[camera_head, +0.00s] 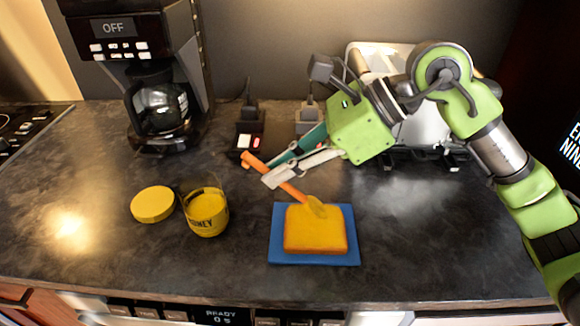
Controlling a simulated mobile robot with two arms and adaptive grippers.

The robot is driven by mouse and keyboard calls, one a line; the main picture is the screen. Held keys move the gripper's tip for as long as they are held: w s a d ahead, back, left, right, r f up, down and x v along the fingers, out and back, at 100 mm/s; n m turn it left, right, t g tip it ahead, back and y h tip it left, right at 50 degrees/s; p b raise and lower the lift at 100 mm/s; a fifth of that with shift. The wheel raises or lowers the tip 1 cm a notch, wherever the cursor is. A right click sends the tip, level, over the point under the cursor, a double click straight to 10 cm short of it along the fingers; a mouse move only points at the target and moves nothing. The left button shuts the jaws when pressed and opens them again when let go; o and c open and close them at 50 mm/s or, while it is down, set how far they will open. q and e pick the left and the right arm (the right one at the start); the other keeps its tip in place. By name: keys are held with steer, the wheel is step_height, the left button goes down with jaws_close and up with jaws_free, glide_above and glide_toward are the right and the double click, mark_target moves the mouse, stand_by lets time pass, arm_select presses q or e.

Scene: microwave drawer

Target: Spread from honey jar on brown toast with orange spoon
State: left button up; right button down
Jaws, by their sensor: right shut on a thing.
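My right gripper (268,173) reaches in from the right and is shut on the orange spoon (291,191). The spoon slants down to the right, and its yellow-coated bowl is over the upper part of the toast. I cannot tell if the bowl touches it. The toast (312,238) lies flat and looks golden orange rather than brown. The honey jar (207,213) stands open to the left of the toast, with yellow contents showing at its top. My left gripper is not in view.
The toast lies on a blue board (281,254). A round yellow lid (153,205) lies left of the jar. A coffee maker (155,80) stands at the back left, and a metal appliance (420,125) is behind my right arm. The counter's front left is clear.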

mark_target(266, 167)
steer(key=shift+a, duration=0.3)
steer(key=shift+a, duration=0.2)
steer(key=shift+a+f, duration=0.1)
steer(key=shift+a, duration=1.1)
steer(key=shift+d, duration=0.1)
steer(key=shift+d+b, duration=0.35)
steer(key=shift+d, duration=1)
steer(key=shift+d, duration=0.1)
